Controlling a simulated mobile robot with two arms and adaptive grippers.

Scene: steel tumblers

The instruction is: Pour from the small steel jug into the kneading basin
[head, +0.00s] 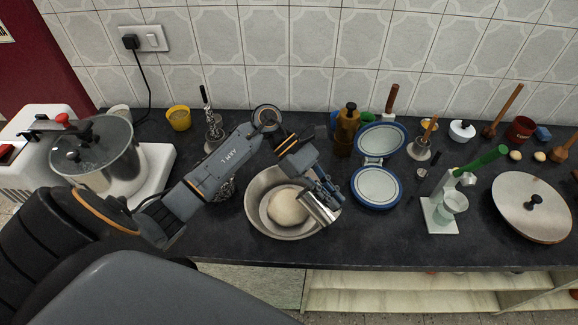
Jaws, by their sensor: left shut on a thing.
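The kneading basin (261,218) is a wide steel bowl on the dark counter, with a pale ball of dough (287,206) inside it. My left gripper (322,196) is above the right side of the basin, shut on the small steel jug (317,209). The jug is tilted over the basin's right part, beside the dough. Its mouth and any liquid cannot be made out. My right gripper is not in view.
A blue-rimmed enamel tiffin (377,187) lies open just right of the basin. A green-handled press (443,200) and a large lidded pan (532,207) stand further right. A pressure cooker (100,155) is at the left. The counter's front edge is close below the basin.

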